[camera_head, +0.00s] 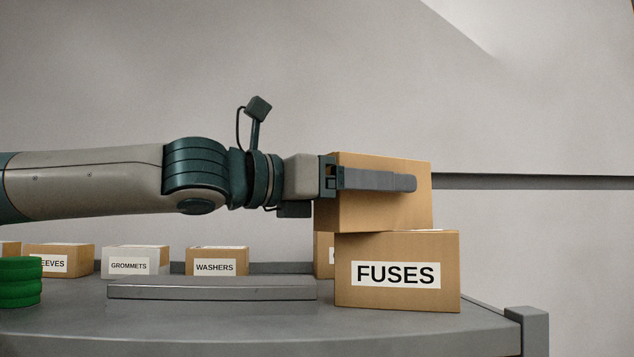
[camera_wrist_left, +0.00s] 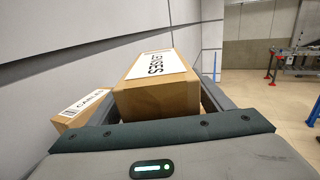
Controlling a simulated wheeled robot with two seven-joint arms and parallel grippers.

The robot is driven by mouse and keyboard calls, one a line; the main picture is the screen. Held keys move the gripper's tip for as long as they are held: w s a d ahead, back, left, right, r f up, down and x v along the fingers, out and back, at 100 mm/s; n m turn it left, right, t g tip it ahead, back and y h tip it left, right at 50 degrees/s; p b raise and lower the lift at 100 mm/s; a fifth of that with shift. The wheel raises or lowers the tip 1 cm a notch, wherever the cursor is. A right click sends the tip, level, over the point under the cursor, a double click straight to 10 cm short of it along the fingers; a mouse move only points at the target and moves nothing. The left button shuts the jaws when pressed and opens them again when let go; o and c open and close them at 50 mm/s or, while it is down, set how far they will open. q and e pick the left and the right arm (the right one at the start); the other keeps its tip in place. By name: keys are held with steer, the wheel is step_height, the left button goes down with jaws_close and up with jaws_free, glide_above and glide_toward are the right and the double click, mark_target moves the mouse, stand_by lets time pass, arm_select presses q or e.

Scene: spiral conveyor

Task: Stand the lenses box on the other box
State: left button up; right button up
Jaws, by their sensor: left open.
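The lenses box (camera_head: 375,212) is a plain brown carton on top of the FUSES box (camera_head: 396,300) in the head view. Its lower edge meets the FUSES box's top and its left end overhangs. Its white LENSES label shows in the left wrist view (camera_wrist_left: 150,100). My left gripper (camera_head: 408,183) reaches in from the left at the lenses box's upper half. Its jaws are open, one finger on each side of the box; the near finger crosses the face seen in the head view. The far finger is hidden there. My right gripper is not in view.
A CABLES box (camera_wrist_left: 75,110) stands lower left in the wrist view. SLEEVES, GROMMETS (camera_head: 128,265) and WASHERS (camera_head: 216,268) boxes line the back of the grey table (camera_head: 230,325). A grey bar (camera_head: 212,291) lies in front; green discs (camera_head: 20,285) are at left.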

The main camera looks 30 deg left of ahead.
arm_select(q)
steer(key=p+v, duration=0.5)
steer(key=v, duration=0.6)
steer(key=shift+s+a, duration=0.2)
steer(key=shift+s, duration=0.05)
steer(key=shift+f, duration=0.1)
stand_by(0.8)
